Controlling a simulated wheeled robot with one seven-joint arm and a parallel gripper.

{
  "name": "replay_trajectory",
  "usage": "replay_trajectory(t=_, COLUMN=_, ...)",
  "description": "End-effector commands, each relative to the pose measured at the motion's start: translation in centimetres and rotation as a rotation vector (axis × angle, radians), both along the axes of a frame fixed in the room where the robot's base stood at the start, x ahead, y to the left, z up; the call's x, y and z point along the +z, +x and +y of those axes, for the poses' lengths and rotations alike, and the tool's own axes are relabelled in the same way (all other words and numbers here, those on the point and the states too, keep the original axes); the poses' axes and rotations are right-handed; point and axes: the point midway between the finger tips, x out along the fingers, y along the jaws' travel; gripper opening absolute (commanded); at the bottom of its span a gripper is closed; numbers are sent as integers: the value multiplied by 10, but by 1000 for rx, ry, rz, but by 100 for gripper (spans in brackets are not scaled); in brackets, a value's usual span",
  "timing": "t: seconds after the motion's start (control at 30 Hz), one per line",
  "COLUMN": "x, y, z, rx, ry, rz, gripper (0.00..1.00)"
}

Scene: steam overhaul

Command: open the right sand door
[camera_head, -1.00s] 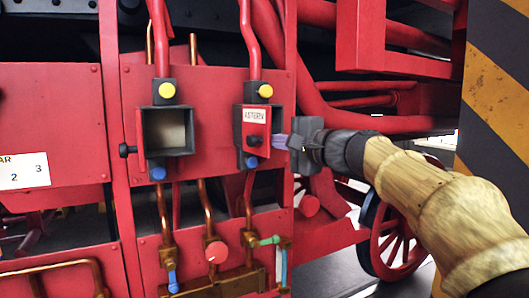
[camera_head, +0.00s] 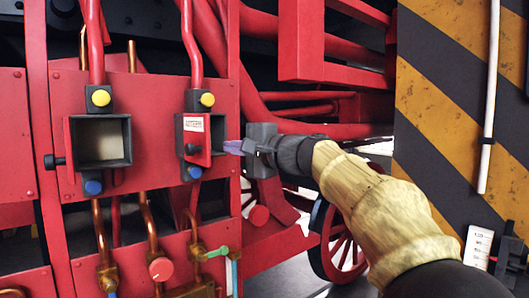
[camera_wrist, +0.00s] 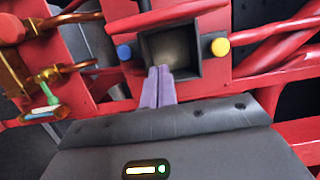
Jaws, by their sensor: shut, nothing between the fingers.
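The right sand box has a red door (camera_head: 194,137) with a white label and a dark knob. The door stands swung outward, with the dark opening (camera_head: 218,135) of the box showing to its right. In the wrist view the box opening (camera_wrist: 172,50) lies uncovered, between a blue knob and a yellow knob. My gripper (camera_head: 232,147) is shut and empty, its purple fingers pointing left at the right side of the box. In the wrist view the fingertips (camera_wrist: 158,74) overlap the near rim of the opening; I cannot tell whether they touch it.
The left sand box (camera_head: 103,140) is open, its door out to the left. Red pipes (camera_head: 192,45) rise above both boxes, copper pipes (camera_head: 100,235) run below. A striped wall (camera_head: 440,95) stands at the right, a red wheel (camera_head: 340,250) behind my arm.

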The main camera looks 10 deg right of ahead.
Motion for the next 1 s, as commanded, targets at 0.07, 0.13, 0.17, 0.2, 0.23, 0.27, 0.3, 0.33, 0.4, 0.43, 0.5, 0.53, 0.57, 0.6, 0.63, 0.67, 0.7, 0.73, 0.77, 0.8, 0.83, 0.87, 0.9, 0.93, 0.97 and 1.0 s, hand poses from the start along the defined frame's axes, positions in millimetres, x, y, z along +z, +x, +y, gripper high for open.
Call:
replay_trajectory(t=0.07, x=-4, y=-14, z=-11, rx=-3, ry=-3, rz=-4, gripper=0)
replay_trajectory(t=0.13, x=-5, y=-24, z=-20, rx=-3, ry=-3, rz=-4, gripper=0)
replay_trajectory(t=0.17, x=-4, y=-29, z=-24, rx=-2, ry=-3, rz=-4, gripper=0)
replay_trajectory(t=0.2, x=-4, y=-35, z=-30, rx=-3, ry=-3, rz=-4, gripper=0)
replay_trajectory(t=0.23, x=-5, y=-40, z=-34, rx=-3, ry=-3, rz=-3, gripper=0)
replay_trajectory(t=0.27, x=-4, y=-44, z=-37, rx=-3, ry=-4, rz=-3, gripper=0)
replay_trajectory(t=0.3, x=-4, y=-50, z=-43, rx=-3, ry=-3, rz=-4, gripper=0)
replay_trajectory(t=0.33, x=-4, y=-54, z=-46, rx=-1, ry=-3, rz=-3, gripper=0)
replay_trajectory(t=0.4, x=-3, y=-62, z=-53, rx=0, ry=-1, rz=-2, gripper=0)
replay_trajectory(t=0.43, x=-3, y=-65, z=-55, rx=1, ry=-1, rz=-2, gripper=0)
replay_trajectory(t=0.5, x=-2, y=-71, z=-60, rx=3, ry=-2, rz=-3, gripper=0)
replay_trajectory(t=0.53, x=-1, y=-72, z=-61, rx=3, ry=-1, rz=-2, gripper=0)
replay_trajectory(t=0.57, x=-1, y=-74, z=-62, rx=4, ry=-2, rz=-1, gripper=0)
replay_trajectory(t=0.6, x=-1, y=-75, z=-63, rx=5, ry=-2, rz=-1, gripper=0)
replay_trajectory(t=0.63, x=0, y=-75, z=-63, rx=6, ry=-1, rz=-1, gripper=0)
replay_trajectory(t=0.67, x=0, y=-75, z=-63, rx=6, ry=-1, rz=-1, gripper=0)
replay_trajectory(t=0.7, x=0, y=-75, z=-62, rx=7, ry=-1, rz=-1, gripper=0)
replay_trajectory(t=0.73, x=0, y=-75, z=-62, rx=8, ry=-1, rz=-1, gripper=0)
replay_trajectory(t=0.77, x=0, y=-75, z=-62, rx=8, ry=-1, rz=-1, gripper=0)
replay_trajectory(t=0.8, x=0, y=-75, z=-62, rx=8, ry=-1, rz=-1, gripper=0)
replay_trajectory(t=0.83, x=0, y=-75, z=-62, rx=7, ry=-1, rz=-1, gripper=0)
replay_trajectory(t=0.87, x=0, y=-75, z=-63, rx=6, ry=-1, rz=-1, gripper=0)
replay_trajectory(t=0.9, x=0, y=-75, z=-63, rx=4, ry=-1, rz=0, gripper=0)
replay_trajectory(t=0.93, x=-1, y=-75, z=-64, rx=2, ry=-3, rz=3, gripper=0)
replay_trajectory(t=0.97, x=-4, y=-74, z=-65, rx=-1, ry=-5, rz=8, gripper=0)
replay_trajectory(t=1.0, x=-9, y=-72, z=-65, rx=-6, ry=-12, rz=18, gripper=0)
